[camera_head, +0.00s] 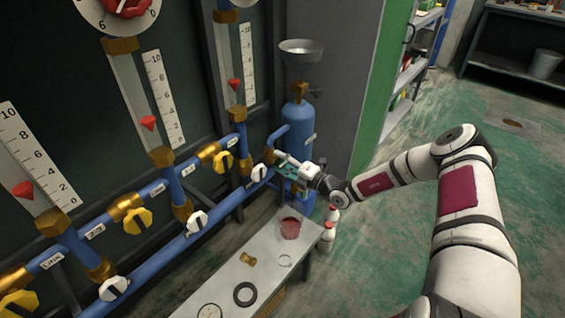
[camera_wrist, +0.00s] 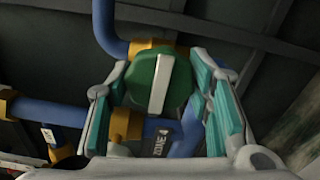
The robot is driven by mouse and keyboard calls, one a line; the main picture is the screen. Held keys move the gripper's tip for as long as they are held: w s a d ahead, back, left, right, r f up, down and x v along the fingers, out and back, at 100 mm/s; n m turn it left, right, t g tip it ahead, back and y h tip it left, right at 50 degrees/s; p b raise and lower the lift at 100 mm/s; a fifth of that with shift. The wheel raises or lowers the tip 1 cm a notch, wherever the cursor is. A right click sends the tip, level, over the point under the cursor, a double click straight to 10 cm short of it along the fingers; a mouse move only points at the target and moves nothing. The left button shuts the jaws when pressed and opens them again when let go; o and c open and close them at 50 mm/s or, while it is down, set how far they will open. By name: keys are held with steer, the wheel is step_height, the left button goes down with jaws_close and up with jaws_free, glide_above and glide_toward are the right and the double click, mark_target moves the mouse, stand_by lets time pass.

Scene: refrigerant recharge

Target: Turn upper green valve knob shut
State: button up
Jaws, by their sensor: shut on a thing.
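The green valve knob (camera_wrist: 176,84) has a white bar across its face, standing nearly upright in the wrist view. It sits on a brass fitting (camera_wrist: 152,46) of the blue pipe, with a "ZONE" label (camera_wrist: 160,133) just below. My gripper (camera_wrist: 160,76) is shut on the knob, with one teal-padded finger at its left and one at its right. In the head view my gripper (camera_head: 288,163) is at the right end of the blue piping, and the knob is too covered to make out there.
Yellow knobs (camera_head: 137,220) and white knobs (camera_head: 197,221) line the blue pipes to the left. A blue cylinder (camera_head: 298,128) stands close behind my gripper. A grey bench (camera_head: 226,284) with loose rings is below. Red-capped bottles (camera_head: 327,236) stand beside it. The green floor at right is open.

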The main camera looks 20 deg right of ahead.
steer(key=o, duration=1.1)
steer(key=shift+o, duration=0.2)
steer(key=v, duration=1.2)
